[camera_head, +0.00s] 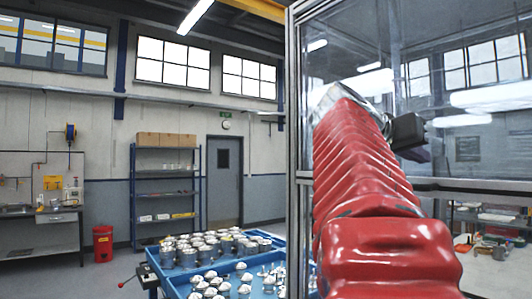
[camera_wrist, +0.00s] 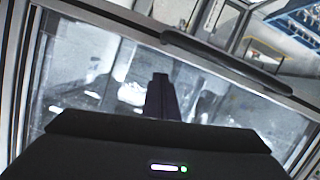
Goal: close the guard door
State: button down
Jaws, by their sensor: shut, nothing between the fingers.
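The guard door, a clear panel in a grey metal frame (camera_head: 294,150), stands upright on the right in the head view. My red arm reaches up in front of it and covers part of it. In the wrist view a clear pane (camera_wrist: 85,80) fills the middle, edged by a metal frame, with a long dark bar like a handle (camera_wrist: 228,62) along its upper side. My gripper (camera_wrist: 160,78) is shut and empty, its fingertips in front of the pane and below the bar; contact cannot be told. It shows dark at the arm's end in the head view (camera_head: 408,132).
A blue cart (camera_head: 165,277) with many metal parts stands low at centre. Behind are a blue shelf rack (camera_head: 165,182), a grey door (camera_head: 224,180), a red bin (camera_head: 103,243) and a workbench (camera_head: 45,217). Open floor lies between the bench and cart.

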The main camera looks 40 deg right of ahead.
aim_at(433, 180)
jog(key=shift+s+d+f, duration=0.15)
jog(key=shift+d+f, duration=0.1)
jog(key=shift+d, duration=0.1)
jog(key=shift+s+a+f, duration=0.1)
jog(key=shift+s+f, duration=0.1)
jog(key=shift+f, duration=0.6)
jog(key=shift+s+a+f, duration=0.1)
jog(key=shift+s+f, duration=0.05)
jog(key=shift+f, duration=0.8)
jog(key=shift+d, duration=0.2)
jog(key=shift+a+f, duration=0.1)
jog(key=shift+f, duration=0.05)
